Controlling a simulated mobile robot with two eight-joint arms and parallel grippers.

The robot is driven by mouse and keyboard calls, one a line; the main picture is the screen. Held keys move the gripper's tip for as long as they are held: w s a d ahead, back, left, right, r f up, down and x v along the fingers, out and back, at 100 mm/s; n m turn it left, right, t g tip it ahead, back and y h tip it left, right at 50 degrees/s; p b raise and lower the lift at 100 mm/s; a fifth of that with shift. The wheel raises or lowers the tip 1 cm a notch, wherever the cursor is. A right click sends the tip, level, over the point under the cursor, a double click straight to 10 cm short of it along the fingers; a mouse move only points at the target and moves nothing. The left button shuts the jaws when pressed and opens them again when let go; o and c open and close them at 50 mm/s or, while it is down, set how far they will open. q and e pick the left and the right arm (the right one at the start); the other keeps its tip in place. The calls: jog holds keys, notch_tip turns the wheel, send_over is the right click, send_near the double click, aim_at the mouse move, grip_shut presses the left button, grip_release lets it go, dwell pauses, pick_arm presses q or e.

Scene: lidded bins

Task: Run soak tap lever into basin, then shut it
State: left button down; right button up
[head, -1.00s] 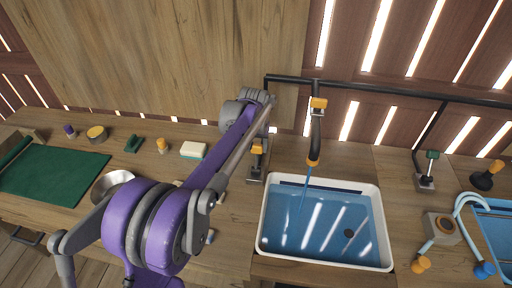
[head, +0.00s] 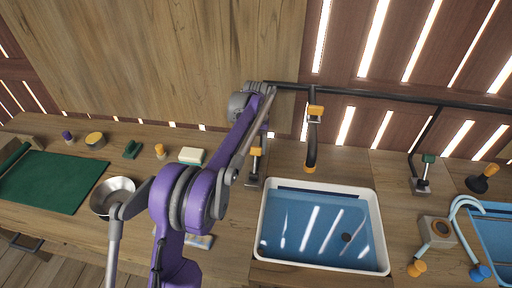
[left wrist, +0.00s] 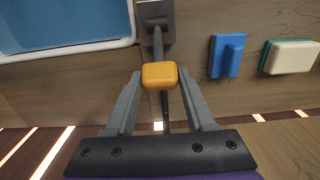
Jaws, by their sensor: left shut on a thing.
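The soak tap lever (head: 255,160) stands on a grey base left of the basin; its orange knob shows in the left wrist view (left wrist: 160,75). My left gripper (left wrist: 160,84) is shut on the knob, one finger on each side. In the head view my purple arm partly hides the gripper. The black spout (head: 312,140) with an orange tip hangs over the back of the basin, and no stream shows below it. The white-rimmed basin (head: 262,232) is blue inside, with bright reflections and a dark drain. My right gripper is not in view.
A second lever with a green knob (head: 428,159) stands right of the basin, near a plunger (head: 482,180) and a light-blue curved pipe (head: 456,212). A sponge (head: 192,155), metal bowl (head: 105,207) and green mat (head: 55,182) lie to the left. A black pipe (head: 380,96) runs behind.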

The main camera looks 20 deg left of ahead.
pick_arm(q)
jog(key=shift+c, duration=1.2)
grip_release()
jog(key=shift+w, duration=0.1)
notch_tip(320, 180, up, 11)
jog(key=p, duration=0.1)
jog(key=shift+f, duration=0.15)
